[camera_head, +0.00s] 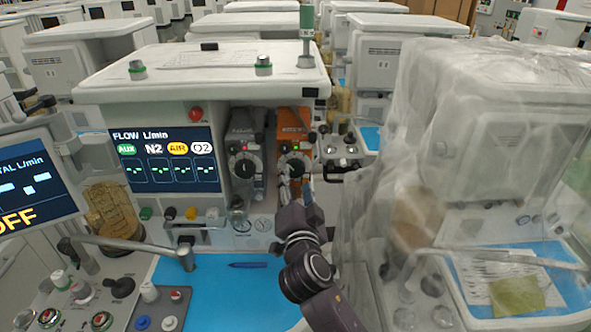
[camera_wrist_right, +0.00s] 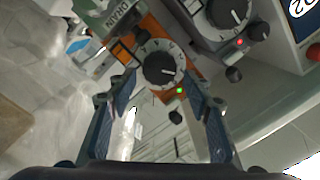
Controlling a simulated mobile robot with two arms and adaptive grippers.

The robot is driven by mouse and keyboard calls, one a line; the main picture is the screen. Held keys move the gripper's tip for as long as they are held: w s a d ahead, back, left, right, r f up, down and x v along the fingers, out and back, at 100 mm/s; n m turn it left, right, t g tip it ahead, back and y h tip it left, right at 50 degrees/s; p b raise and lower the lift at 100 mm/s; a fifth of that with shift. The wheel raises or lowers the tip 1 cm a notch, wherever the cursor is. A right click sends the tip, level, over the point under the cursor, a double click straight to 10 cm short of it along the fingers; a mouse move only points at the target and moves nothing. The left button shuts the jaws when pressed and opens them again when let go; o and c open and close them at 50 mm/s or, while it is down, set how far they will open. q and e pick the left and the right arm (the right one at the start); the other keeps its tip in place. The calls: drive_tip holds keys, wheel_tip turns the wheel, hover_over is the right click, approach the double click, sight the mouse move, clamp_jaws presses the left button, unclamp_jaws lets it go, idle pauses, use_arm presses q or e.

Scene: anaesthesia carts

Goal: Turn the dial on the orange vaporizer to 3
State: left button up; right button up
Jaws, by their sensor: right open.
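The orange vaporizer (camera_head: 290,125) hangs on the front of the cart, to the right of a grey one. Its round black-and-white dial (camera_head: 295,167) faces me. In the right wrist view the dial (camera_wrist_right: 162,70) sits just beyond and between my fingertips, with a lit green light below it. My right gripper (camera_head: 291,190) is open in front of the lower part of the dial. In the wrist view its two fingers (camera_wrist_right: 160,80) stand apart, one on each side of the dial, with nothing between them. My left gripper is out of view.
The grey vaporizer (camera_head: 241,135) with a similar dial stands close on the left. A flow screen (camera_head: 165,160) is further left. A plastic-draped cart (camera_head: 440,130) stands close on the right of my arm. A blue pen (camera_head: 248,265) lies on the blue work surface (camera_head: 215,300).

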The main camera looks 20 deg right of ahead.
sight(295, 171)
drive_tip(key=shift+p+x, duration=0.55)
drive_tip(key=shift+x, duration=1.35)
drive_tip(key=shift+f, duration=0.1)
drive_tip(key=shift+c, duration=0.2)
drive_tip(key=c, duration=0.8)
drive_tip(key=shift+c, duration=0.2)
